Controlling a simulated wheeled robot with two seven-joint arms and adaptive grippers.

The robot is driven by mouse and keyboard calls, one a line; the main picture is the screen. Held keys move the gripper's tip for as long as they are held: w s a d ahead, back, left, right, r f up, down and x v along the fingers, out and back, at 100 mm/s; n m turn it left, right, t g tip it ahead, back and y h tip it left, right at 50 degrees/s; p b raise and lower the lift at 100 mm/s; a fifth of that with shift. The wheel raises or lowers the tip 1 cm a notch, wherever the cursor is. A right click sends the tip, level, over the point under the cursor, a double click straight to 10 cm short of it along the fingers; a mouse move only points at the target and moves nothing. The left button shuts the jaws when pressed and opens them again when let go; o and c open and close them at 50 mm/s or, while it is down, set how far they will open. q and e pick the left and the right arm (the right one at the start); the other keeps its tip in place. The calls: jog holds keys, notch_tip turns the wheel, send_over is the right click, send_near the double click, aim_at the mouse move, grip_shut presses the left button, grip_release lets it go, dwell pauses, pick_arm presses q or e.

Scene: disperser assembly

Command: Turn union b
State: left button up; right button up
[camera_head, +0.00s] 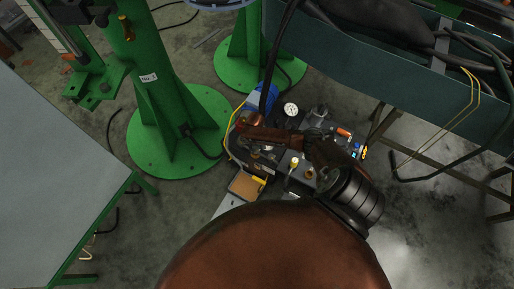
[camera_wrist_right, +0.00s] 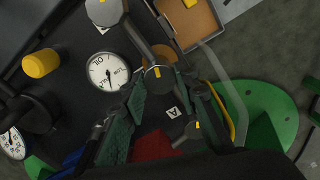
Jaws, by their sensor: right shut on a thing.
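My right gripper (camera_head: 247,127) reaches leftward over the crowded dark assembly (camera_head: 268,154) in the head view. In the right wrist view its two green-padded fingers (camera_wrist_right: 160,90) are closed in around a dark round fitting with a yellow mark (camera_wrist_right: 158,73), which I take as union b. The exact contact is partly hidden by the fingers. A second dark round part with a yellow mark (camera_wrist_right: 189,131) lies close to the right finger. A white gauge (camera_wrist_right: 102,72) is left of the fingers; it also shows in the head view (camera_head: 291,110). My left gripper is out of view.
A yellow cap (camera_wrist_right: 40,63) and a second gauge (camera_wrist_right: 12,143) stand left in the wrist view. A brown tray (camera_head: 245,186) is at the assembly's lower edge. Green pillar bases (camera_head: 150,150) stand left, a grey table (camera_head: 55,170) farther left, and a blue-grey bench (camera_head: 400,65) upper right.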

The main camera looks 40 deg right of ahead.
aim_at(256, 149)
jog(key=shift+m+p, duration=0.5)
jog(key=shift+m, duration=0.6)
jog(key=o, duration=1.2)
jog(key=shift+c, duration=0.2)
notch_tip(256, 149, up, 12)
